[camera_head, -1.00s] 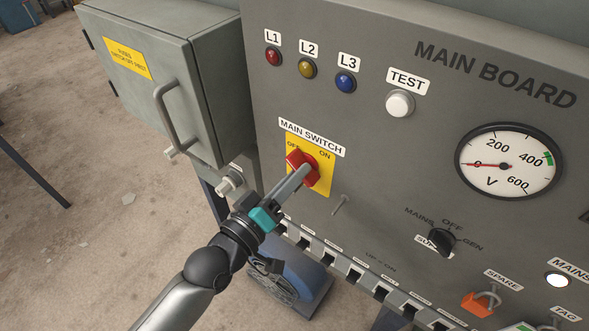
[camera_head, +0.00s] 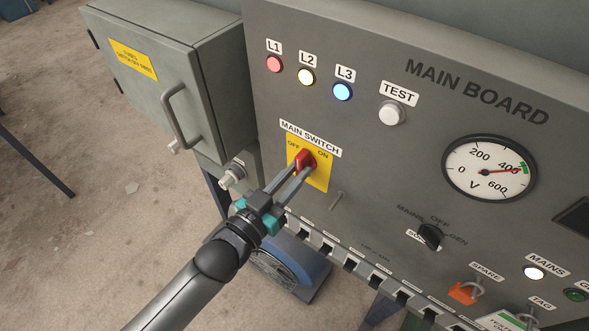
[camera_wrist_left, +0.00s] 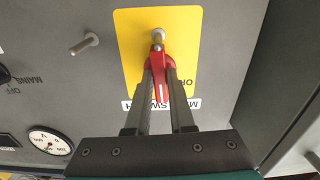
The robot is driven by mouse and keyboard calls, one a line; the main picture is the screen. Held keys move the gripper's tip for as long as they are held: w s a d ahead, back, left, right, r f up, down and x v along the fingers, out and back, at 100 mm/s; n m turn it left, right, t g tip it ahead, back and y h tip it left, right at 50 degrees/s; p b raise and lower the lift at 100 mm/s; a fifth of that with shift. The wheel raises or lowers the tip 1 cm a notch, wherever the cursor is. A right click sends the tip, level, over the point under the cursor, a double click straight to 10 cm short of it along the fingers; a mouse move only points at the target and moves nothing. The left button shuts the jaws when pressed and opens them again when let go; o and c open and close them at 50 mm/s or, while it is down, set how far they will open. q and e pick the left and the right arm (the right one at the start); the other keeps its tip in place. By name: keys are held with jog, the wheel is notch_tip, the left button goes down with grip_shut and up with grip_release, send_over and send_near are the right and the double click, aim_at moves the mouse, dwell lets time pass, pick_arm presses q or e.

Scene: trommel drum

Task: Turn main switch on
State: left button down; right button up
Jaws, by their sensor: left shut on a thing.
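The main switch is a red knob (camera_head: 306,160) on a yellow plate (camera_head: 321,178), labelled OFF at left and ON at right. In the left wrist view the red knob (camera_wrist_left: 161,82) sits between the fingers, in front of the yellow plate (camera_wrist_left: 191,40). The lamps L1 (camera_head: 274,64), L2 (camera_head: 306,77) and L3 (camera_head: 342,92) are lit. My right gripper is not in view.
The voltmeter (camera_head: 489,169) reads about 400. A bare peg (camera_head: 337,200) sticks out right of the switch. A grey cabinet (camera_head: 165,75) with a handle stands at the left. A selector knob (camera_head: 430,235) and orange padlock (camera_head: 462,292) are at lower right.

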pick_arm(q)
jog(key=shift+m, duration=0.4)
jog(key=c, duration=0.8)
grip_release()
jog(key=shift+s, duration=0.1)
jog(key=b+v, duration=0.1)
jog(key=v, duration=1.4)
jog(key=shift+a, duration=0.1)
